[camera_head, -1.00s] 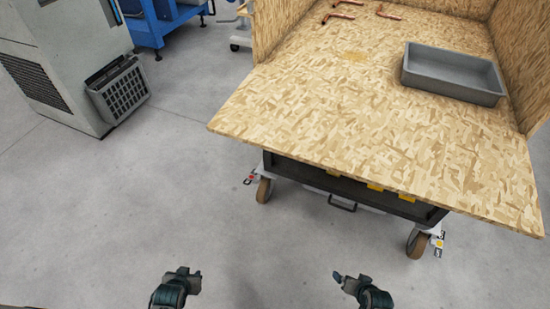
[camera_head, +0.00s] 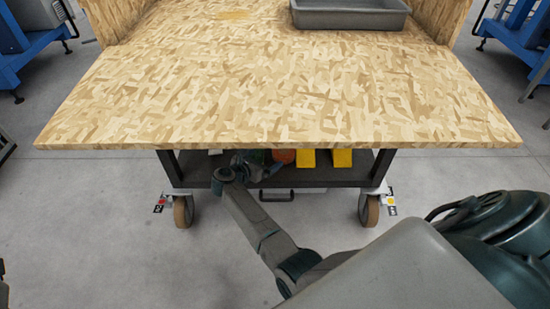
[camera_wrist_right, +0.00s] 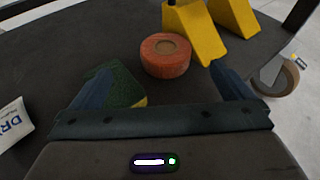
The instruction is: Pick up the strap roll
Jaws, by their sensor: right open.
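The strap roll (camera_wrist_right: 166,55) is an orange-red ring with a brown centre. It lies on the dark lower shelf (camera_wrist_right: 110,35) of the cart, and in the head view only a small part of it (camera_head: 284,156) shows under the tabletop edge. My right gripper (camera_wrist_right: 160,82) is open and empty, its two fingers spread, with the roll ahead of and between them, not touching. In the head view my right gripper (camera_head: 255,167) reaches in under the front edge of the tabletop. My left gripper is not in view.
Yellow wedge blocks (camera_wrist_right: 195,30) stand just beyond the roll. A dark green pad (camera_wrist_right: 122,85) lies by the left finger, and a white printed label or box (camera_wrist_right: 12,122) is at far left. The wooden tabletop (camera_head: 270,90) overhangs the shelf and carries a grey tray (camera_head: 350,18).

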